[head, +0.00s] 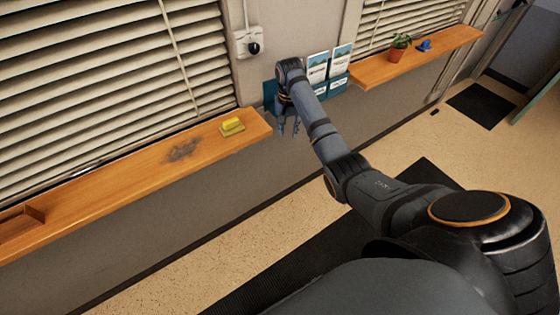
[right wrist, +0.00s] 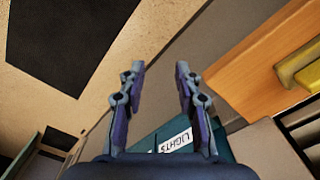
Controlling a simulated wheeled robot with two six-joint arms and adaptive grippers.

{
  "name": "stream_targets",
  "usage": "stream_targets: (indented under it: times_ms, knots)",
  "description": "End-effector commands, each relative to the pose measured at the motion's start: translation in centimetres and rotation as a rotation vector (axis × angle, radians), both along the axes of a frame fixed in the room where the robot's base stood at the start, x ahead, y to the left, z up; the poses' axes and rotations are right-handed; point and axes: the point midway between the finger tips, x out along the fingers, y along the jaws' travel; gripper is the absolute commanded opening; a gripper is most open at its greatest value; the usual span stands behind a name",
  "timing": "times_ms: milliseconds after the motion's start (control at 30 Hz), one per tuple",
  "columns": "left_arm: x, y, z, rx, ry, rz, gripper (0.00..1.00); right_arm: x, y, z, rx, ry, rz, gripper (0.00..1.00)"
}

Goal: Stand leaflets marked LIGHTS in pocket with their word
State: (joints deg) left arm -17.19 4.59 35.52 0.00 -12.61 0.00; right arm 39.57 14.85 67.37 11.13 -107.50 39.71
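A teal wall rack (head: 338,88) hangs between the two ledges, partly hidden by my right arm. Two leaflets, a left one (head: 317,67) and a right one (head: 341,59), stand upright in its pockets; their words are too small to read. In the right wrist view a teal pocket (right wrist: 222,143) carries a white label reading LIGHTS (right wrist: 174,143); my gripper hides part of it, and I cannot tell what it holds. My right gripper (head: 287,130) is in front of the rack's left end, pointing down. Its fingers are apart with nothing between them (right wrist: 158,72). My left gripper is out of view.
A wooden ledge (head: 90,195) on the left bears a yellow block (head: 232,125) and a dark smudge. The right ledge (head: 440,53) bears a potted plant (head: 399,46) and a small blue object (head: 424,45). Dark mats lie on the floor.

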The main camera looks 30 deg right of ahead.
Motion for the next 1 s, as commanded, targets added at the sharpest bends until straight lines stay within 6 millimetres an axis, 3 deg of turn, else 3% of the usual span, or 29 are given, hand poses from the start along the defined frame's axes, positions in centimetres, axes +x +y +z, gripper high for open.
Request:
stream_targets:
  times_ms: [100,400,600,1000]
  knots:
    - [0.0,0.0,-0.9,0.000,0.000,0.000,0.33,-0.9,1.5,-2.7,0.002,0.004,0.075,0.33]
    - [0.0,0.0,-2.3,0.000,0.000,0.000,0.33,-2.9,4.6,-7.4,0.005,0.005,0.242,0.33]
    - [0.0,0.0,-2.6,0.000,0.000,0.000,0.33,-3.6,5.4,-8.6,0.004,0.005,0.291,0.33]
    - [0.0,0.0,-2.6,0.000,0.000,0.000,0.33,-3.7,5.5,-9.0,0.004,0.005,0.298,0.33]
